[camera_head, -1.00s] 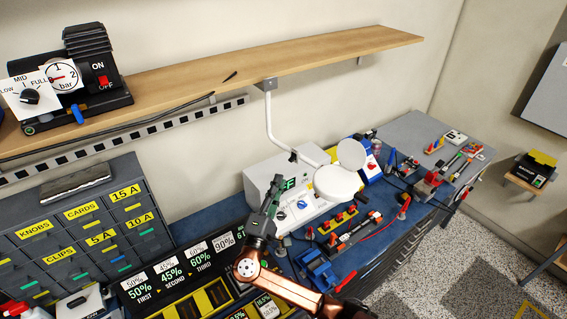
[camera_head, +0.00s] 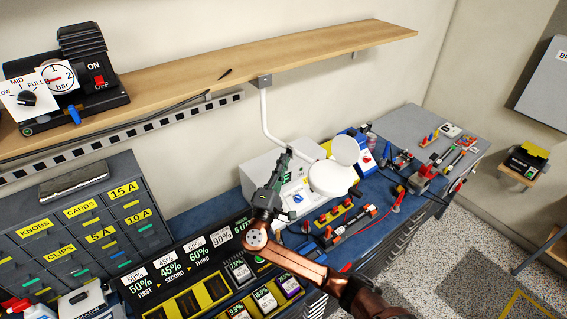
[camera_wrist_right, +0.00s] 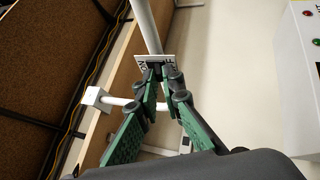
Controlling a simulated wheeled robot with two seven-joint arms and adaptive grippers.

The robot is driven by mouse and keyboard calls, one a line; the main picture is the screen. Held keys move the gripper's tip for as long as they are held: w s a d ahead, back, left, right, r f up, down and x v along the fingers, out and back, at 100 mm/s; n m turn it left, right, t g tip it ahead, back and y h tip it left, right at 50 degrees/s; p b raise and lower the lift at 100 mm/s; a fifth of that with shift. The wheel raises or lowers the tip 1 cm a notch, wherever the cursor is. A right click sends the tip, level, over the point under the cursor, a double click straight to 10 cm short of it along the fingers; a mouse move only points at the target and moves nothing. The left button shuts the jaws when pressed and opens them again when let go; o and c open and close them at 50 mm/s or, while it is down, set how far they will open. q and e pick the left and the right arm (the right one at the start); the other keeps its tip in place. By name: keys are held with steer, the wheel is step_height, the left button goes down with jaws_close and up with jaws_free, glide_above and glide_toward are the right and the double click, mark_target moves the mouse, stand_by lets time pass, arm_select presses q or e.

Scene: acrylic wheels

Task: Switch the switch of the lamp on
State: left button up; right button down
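The lamp is white, with a bent arm (camera_head: 265,115) fixed under the shelf and a round head (camera_head: 333,178) over the bench. In the right wrist view its white pole (camera_wrist_right: 146,25) runs down to a small white plate with dark lettering (camera_wrist_right: 141,62), partly covered by my fingertips. I cannot read the switch's position. My right gripper (camera_head: 285,157) points up beside the lamp arm. In the wrist view the green fingers of this gripper (camera_wrist_right: 158,72) converge at the plate with tips together and nothing held; contact is unclear. My left gripper is out of view.
A wooden shelf (camera_head: 330,48) carries a black device with a gauge (camera_head: 75,95). Grey drawers (camera_head: 85,215) stand at left. A white box with a display (camera_head: 262,170) is behind my right gripper. Tools crowd the blue bench around the lamp head.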

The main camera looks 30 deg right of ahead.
mark_target(288, 150)
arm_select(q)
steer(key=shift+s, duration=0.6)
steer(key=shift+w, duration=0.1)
